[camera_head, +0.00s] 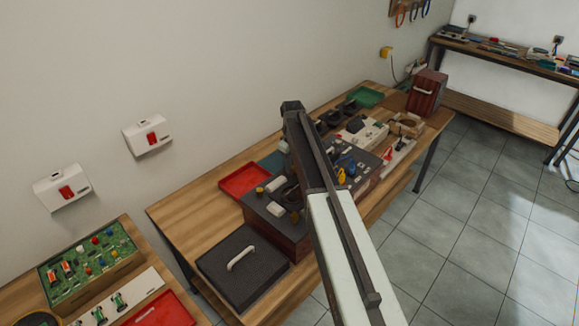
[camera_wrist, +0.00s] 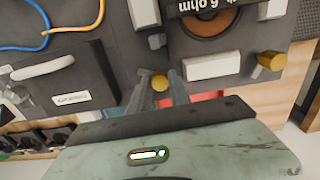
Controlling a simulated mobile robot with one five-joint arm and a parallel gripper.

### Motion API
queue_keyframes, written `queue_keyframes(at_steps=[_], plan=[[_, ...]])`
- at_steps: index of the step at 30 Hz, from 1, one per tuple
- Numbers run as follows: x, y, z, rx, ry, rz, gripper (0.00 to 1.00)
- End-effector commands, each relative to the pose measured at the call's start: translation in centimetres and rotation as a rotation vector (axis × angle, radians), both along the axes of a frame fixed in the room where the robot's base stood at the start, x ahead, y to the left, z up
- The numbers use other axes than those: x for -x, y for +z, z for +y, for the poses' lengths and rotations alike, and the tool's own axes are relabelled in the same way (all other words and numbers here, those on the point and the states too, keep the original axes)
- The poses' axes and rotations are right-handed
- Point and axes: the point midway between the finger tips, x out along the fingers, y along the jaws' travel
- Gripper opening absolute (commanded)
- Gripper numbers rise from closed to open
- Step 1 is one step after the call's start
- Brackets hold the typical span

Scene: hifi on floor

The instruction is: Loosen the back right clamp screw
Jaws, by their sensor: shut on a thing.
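In the wrist view my gripper (camera_wrist: 160,90) points at a dark panel, its two grey fingers on either side of a brass clamp screw (camera_wrist: 160,82). The fingers are shut on this screw's head. A second brass clamp screw (camera_wrist: 272,60) stands to the right, beside a white block, with nothing touching it. A round dark speaker part (camera_wrist: 208,40) with an orange-brown ring and an upside-down "6 ohm" label lies between and above the screws. In the head view a brass screw (camera_head: 260,189) shows on the dark-topped hi-fi unit (camera_head: 262,208); my fingertips are hidden behind my arm.
In the wrist view, a white handle (camera_wrist: 42,68) on a dark lid and blue and yellow cables (camera_wrist: 40,40) are at left. In the head view, a red tray (camera_head: 244,180) and a dark lidded box (camera_head: 240,268) flank the unit. Tiled floor (camera_head: 460,220) is clear at right.

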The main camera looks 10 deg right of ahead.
Motion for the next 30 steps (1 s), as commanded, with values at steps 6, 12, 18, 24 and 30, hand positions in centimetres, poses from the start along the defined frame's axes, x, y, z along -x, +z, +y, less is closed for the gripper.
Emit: queue_keyframes(at_steps=[6, 12, 18, 24, 30], plan=[[-0.2, 0.0, 0.2, -0.004, 0.005, -0.006, 0.00], [-0.2, 0.0, 0.3, -0.005, 0.005, -0.006, 0.29], [-0.1, 0.0, 0.2, -0.004, 0.004, -0.003, 0.45], [-0.1, 0.2, 0.1, -0.003, 0.003, -0.002, 0.45], [0.0, 2.3, 0.1, -0.003, 0.003, -0.002, 0.45]])
